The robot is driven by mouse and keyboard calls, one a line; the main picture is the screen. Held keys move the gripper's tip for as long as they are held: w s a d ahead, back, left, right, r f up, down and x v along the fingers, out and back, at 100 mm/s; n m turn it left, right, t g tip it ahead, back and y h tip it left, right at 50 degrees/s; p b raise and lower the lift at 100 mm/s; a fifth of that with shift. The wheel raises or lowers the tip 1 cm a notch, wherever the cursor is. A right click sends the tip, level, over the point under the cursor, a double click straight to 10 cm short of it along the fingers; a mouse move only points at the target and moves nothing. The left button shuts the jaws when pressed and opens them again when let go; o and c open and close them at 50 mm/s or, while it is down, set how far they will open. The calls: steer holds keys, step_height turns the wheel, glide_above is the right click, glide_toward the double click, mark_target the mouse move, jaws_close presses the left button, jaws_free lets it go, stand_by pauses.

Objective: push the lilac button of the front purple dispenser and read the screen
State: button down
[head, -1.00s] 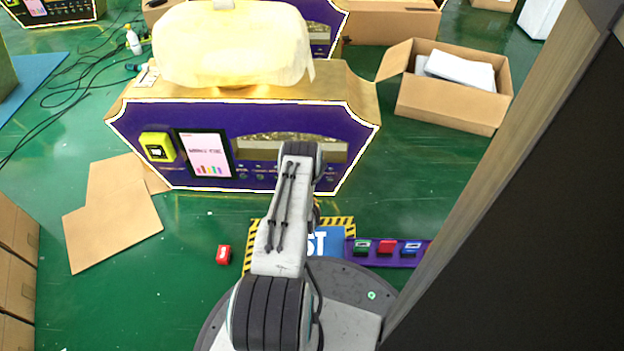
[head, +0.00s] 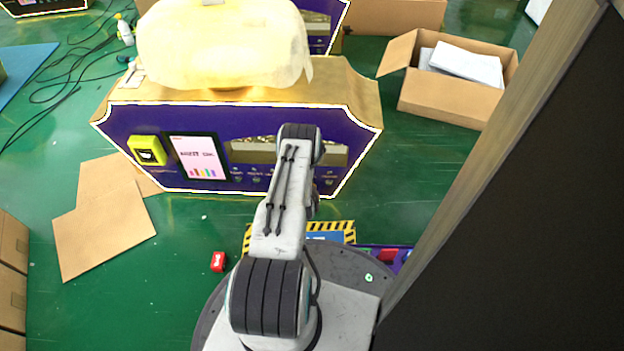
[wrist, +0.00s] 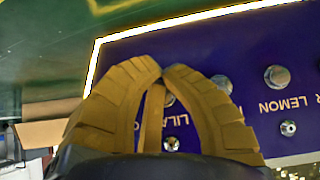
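The front purple dispenser (head: 130,120) stands ahead of me in the head view, with a gold top and a white-edged purple face. Its lit screen (head: 197,158) shows a line of text, too small to read surely, above coloured bars. In the wrist view its panel (wrist: 245,60) shows round silver buttons, one of them a button (wrist: 277,77) by the word LEMON. A partly hidden label starting LILA lies beside my gripper (wrist: 160,69), whose ribbed fingers meet at the tips, empty. A button (wrist: 168,98) is partly hidden behind them. Contact cannot be told.
A yellow box (head: 147,151) sits left of the screen. An open carton (head: 450,98) stands at right, and flat cardboard (head: 100,235) and a small red object (head: 218,262) lie on the green floor. A dark panel with a wooden edge (head: 490,150) blocks the right side.

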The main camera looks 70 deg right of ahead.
steer(key=shift+w+d, duration=0.15)
steer(key=shift+d, duration=0.35)
steer(key=shift+w+d, duration=0.15)
steer(key=shift+d, duration=0.35)
stand_by(2.5)
steer(key=shift+a+r, duration=0.1)
steer(key=shift+a, duration=0.05)
steer(key=shift+s+a+p, duration=0.25)
steer(key=shift+a+p, duration=0.25)
steer(key=shift+a, duration=0.2)
steer(key=shift+a, duration=0.1)
steer(key=shift+s+a+p, duration=0.25)
steer(key=shift+a+p, duration=0.2)
steer(key=shift+a, duration=0.35)
steer(key=shift+s+a+p, duration=0.2)
steer(key=shift+a+p, duration=0.25)
steer(key=shift+a, duration=0.3)
steer(key=shift+s+a+p, duration=0.25)
steer(key=shift+a+p, duration=0.2)
steer(key=shift+a, duration=0.35)
